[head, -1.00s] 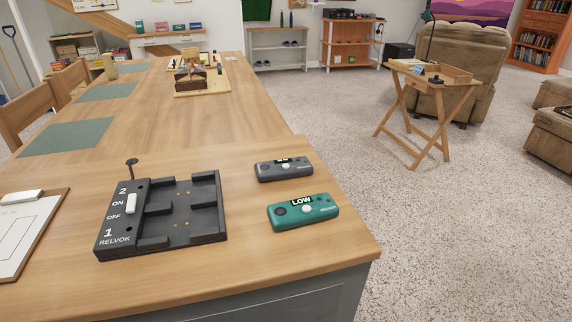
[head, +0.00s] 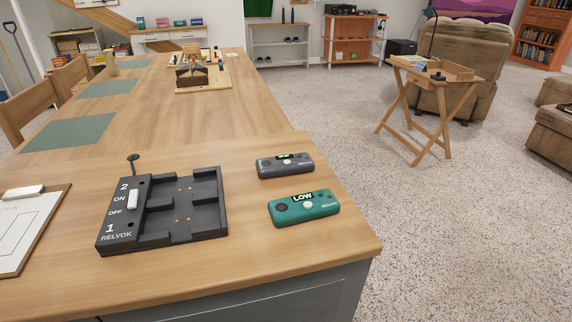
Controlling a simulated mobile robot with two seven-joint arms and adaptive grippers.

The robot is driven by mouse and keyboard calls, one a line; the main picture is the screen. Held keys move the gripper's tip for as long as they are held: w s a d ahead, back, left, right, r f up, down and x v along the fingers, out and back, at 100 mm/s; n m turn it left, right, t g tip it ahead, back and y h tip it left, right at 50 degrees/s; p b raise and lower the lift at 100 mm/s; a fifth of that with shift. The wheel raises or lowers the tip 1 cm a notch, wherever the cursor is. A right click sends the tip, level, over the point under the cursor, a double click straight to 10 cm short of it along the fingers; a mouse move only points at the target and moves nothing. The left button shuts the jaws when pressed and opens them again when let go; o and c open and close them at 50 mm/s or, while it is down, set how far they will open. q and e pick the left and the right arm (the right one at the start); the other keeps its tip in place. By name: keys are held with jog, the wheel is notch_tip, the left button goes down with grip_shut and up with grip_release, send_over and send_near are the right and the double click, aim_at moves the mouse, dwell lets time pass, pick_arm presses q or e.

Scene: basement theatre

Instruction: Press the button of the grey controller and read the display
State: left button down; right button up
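The grey controller (head: 286,166) lies on the wooden table near its right edge. It has a pale round button and a small lit display at its top edge; the display's text is too small to read. A teal controller (head: 304,208) lies just in front of it, with a white button and a display reading LOW. To the left is a black RELVOK dock (head: 163,212) with empty bays, a white switch and the labels 2, ON, OFF and 1. Neither of my grippers is in view.
A clipboard (head: 24,232) with a white object on it lies at the left edge. Green placemats (head: 70,134) and a wooden board with items (head: 204,86) are farther back on the table. A small folding table (head: 436,84) and an armchair stand on the right.

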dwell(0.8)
pick_arm(q)
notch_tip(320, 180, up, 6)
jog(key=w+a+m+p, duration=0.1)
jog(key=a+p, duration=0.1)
jog(key=p, duration=0.9)
pick_arm(e)
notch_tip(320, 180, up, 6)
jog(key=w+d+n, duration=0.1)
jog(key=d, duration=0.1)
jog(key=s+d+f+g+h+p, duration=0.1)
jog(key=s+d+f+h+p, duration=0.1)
jog(key=p, duration=0.7)
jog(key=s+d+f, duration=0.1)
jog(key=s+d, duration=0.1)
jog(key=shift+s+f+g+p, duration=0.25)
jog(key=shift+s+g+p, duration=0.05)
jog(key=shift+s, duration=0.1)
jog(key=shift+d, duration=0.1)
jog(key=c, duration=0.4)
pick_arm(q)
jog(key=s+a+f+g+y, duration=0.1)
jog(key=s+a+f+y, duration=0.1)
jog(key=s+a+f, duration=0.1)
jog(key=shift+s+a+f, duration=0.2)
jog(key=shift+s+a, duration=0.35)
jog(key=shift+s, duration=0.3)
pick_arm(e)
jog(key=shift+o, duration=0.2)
